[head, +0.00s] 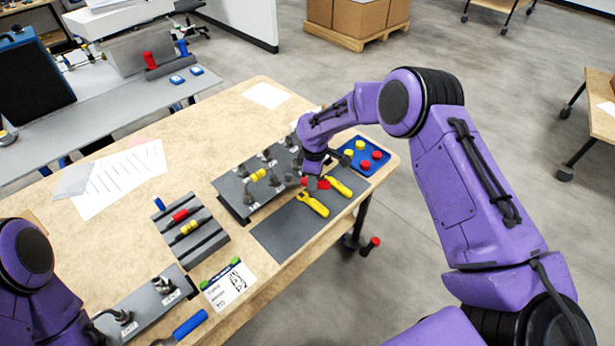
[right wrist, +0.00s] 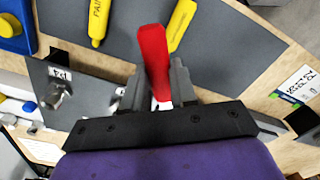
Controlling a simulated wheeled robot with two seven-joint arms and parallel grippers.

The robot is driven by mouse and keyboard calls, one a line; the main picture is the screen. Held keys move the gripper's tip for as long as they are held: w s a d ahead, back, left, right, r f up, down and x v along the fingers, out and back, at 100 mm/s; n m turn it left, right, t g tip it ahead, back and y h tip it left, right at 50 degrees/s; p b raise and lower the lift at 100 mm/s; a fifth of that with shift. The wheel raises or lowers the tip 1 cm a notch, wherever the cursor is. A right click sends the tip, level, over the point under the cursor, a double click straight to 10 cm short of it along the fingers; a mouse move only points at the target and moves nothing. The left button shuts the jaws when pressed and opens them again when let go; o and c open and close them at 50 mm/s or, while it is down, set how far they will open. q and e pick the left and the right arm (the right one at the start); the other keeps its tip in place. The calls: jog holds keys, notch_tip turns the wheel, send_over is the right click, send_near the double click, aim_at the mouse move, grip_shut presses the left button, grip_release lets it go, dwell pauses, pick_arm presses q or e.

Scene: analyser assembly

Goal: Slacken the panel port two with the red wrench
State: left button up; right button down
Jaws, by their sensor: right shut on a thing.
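My right gripper (head: 312,180) is shut on the red wrench and holds it above the grey mat beside the panel. The red wrench (right wrist: 153,58) stands up between the fingers in the right wrist view; only a bit of red shows in the head view. The dark grey panel (head: 232,192) lies on the table with several metal ports and a yellow piece on it. In the right wrist view a panel edge (right wrist: 85,92) shows a label that seems to read P1. I cannot tell which port is two. My left arm is at lower left; its gripper is out of view.
Two yellow wrenches (head: 314,204) lie on the grey mat (head: 282,235). A blue tray (head: 381,157) with red and yellow caps is behind them. A grey rack (head: 207,240), a label card (head: 228,288), a blue-handled tool (head: 190,324) and a plate with fittings (head: 145,302) are nearer.

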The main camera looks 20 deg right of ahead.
jog(key=s+d+r+p, duration=0.1)
jog(key=s+r+p, duration=0.2)
jog(key=r, duration=0.6)
jog(key=shift+p, duration=0.6)
jog(key=shift+f, duration=0.1)
